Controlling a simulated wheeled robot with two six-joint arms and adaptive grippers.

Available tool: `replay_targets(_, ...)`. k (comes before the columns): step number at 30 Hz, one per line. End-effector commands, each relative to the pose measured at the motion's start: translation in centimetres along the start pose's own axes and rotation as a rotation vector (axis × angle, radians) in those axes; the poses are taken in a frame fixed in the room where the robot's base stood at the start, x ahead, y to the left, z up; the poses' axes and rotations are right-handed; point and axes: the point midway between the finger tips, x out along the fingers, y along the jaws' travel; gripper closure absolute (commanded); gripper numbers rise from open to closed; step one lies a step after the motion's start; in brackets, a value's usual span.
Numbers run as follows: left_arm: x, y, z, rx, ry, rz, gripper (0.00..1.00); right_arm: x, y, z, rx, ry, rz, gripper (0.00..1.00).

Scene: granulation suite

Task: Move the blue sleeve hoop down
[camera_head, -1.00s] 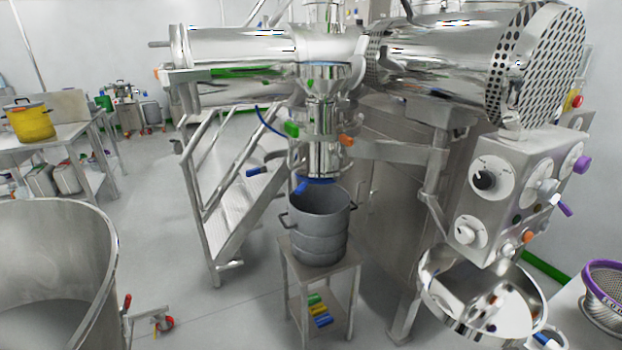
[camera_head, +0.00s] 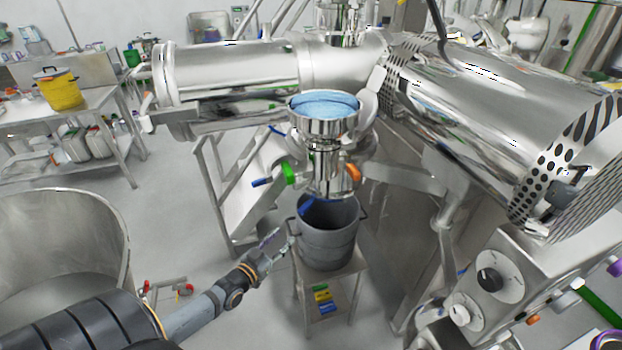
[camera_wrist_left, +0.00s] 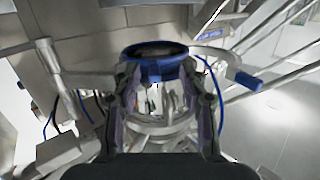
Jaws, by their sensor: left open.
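The blue sleeve hoop (camera_head: 307,206) shows as a small blue part under the steel outlet (camera_head: 322,180), just above the mouth of a grey pot (camera_head: 327,250); the rest of it is hidden. In the left wrist view the hoop (camera_wrist_left: 158,70) is a blue ring seen at a slant, just beyond my fingertips. My left gripper (camera_head: 273,246) is left of the pot, below the hoop and apart from it. In the left wrist view its two fingers (camera_wrist_left: 165,78) stand wide apart with nothing held between them. My right gripper is not seen.
The pot stands on a small steel stand (camera_head: 334,288). A blue lever (camera_head: 261,182), a green part (camera_head: 290,173) and an orange part (camera_head: 354,173) stick out around the outlet. Steel stairs (camera_head: 235,200) rise behind. A large steel vessel (camera_head: 115,235) is at the left.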

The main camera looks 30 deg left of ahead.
Motion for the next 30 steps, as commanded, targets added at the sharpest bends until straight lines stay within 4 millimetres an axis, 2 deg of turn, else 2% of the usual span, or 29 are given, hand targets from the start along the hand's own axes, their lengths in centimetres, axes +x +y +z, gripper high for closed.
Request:
replay_targets(1,0.1,0.5,-2.9,-0.007,0.039,0.016,0.57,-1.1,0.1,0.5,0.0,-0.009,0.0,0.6)
replay_targets(3,0.3,0.9,-4.8,-0.016,0.075,0.029,0.57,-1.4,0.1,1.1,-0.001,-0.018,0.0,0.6)
replay_targets(5,0.3,1.1,-5.4,-0.021,0.091,0.034,0.57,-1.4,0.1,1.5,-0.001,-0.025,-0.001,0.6)
replay_targets(11,1.1,1.1,-5.3,-0.021,0.095,0.035,0.57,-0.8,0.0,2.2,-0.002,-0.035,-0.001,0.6)
replay_targets(14,2.8,1.2,-5.4,-0.022,0.097,0.033,0.57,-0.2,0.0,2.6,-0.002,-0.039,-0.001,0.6)
replay_targets(22,8.6,1.4,-5.6,-0.021,0.097,0.033,0.57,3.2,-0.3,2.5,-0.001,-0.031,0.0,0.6)
replay_targets(25,9.8,1.5,-5.6,-0.02,0.094,0.035,0.57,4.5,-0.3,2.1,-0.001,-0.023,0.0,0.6)
replay_targets(30,10.8,1.5,-6.1,-0.02,0.092,0.034,0.57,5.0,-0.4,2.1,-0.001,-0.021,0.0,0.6)
